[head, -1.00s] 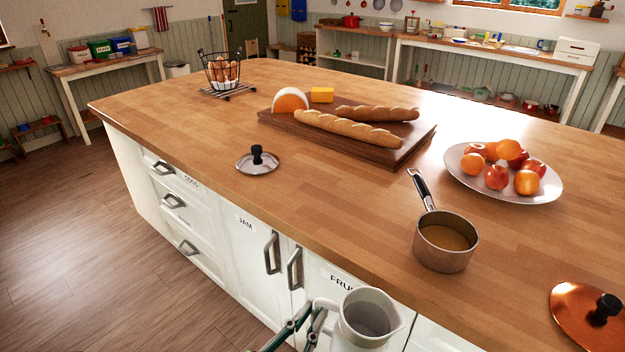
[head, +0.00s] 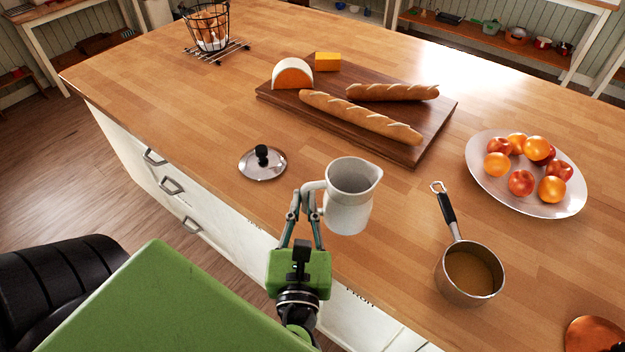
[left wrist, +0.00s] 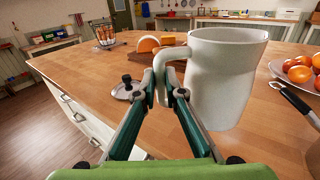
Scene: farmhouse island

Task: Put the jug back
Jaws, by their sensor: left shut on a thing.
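The jug (head: 348,205) is white, upright and looks empty inside, with its spout toward the right. My left gripper (head: 307,199) is shut on the jug's handle, on its left side. The jug is over the front part of the wooden island top (head: 225,112); I cannot tell whether its base touches the wood. In the left wrist view the jug (left wrist: 222,80) fills the upper right, with its handle between the fingers of my left gripper (left wrist: 163,92). My right gripper is not in view.
A steel lid (head: 262,165) lies left of the jug, and a saucepan (head: 470,272) with brown contents stands to the right. Behind are a board (head: 420,146) with bread and cheese, and a fruit plate (head: 482,178). A copper lid (head: 594,335) lies at lower right. Bare wood surrounds the jug.

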